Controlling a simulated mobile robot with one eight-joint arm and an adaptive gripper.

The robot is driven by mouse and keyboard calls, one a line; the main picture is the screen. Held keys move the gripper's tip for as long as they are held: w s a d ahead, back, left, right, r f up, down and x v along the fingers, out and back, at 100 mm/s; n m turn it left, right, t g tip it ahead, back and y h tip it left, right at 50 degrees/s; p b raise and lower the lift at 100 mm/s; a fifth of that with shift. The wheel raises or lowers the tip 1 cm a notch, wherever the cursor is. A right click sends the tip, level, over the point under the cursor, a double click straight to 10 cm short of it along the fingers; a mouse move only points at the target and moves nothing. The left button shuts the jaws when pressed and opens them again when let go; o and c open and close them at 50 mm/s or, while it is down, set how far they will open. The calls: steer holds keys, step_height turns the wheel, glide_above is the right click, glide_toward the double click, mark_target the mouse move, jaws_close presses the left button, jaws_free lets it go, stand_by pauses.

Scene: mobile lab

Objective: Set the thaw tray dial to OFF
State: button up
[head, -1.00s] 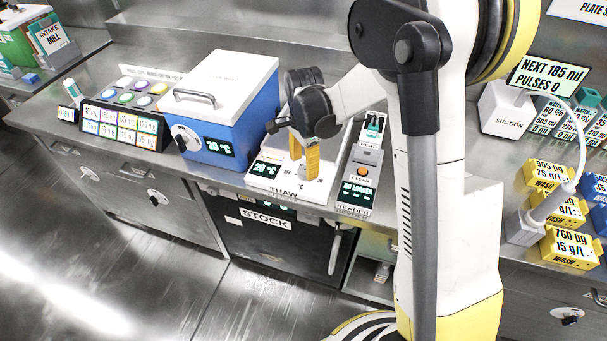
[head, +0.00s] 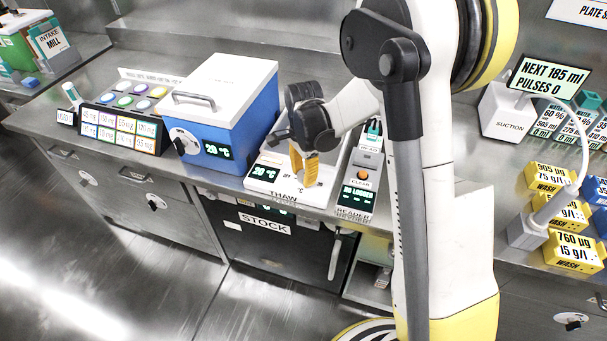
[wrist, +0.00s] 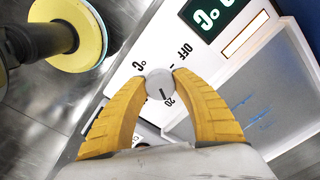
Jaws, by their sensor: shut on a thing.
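The white thaw tray (head: 255,184) stands on the bench, its front labelled THAW and its display reading 20 °C. In the wrist view its display (wrist: 212,14) is only partly visible. The round grey dial (wrist: 158,86) is on the panel. Its dark mark faces the 20 label at the lower side; OFF is printed to the upper right. My gripper (wrist: 160,78) has its two yellow fingers closed on opposite sides of the dial. In the head view my gripper (head: 303,180) points down at the tray's front right and hides the dial.
A blue box with a white lid (head: 228,115) stands left of the tray. A reader with an orange button (head: 363,181) stands close on the right. The black STOCK door (head: 245,245) is below the bench edge. Yellow wash blocks (head: 575,250) are farther right.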

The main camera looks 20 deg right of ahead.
steer(key=shift+n, duration=0.3)
steer(key=n, duration=0.5)
steer(key=shift+s+n, duration=0.1)
steer(key=shift+n, duration=0.3)
steer(key=n, duration=0.5)
steer(key=shift+d, duration=0.1)
steer(key=n, duration=0.6)
steer(key=shift+n, duration=0.3)
steer(key=n, duration=0.5)
steer(key=shift+d+n, duration=0.1)
steer(key=shift+n, duration=0.2)
steer(key=o, duration=1.2)
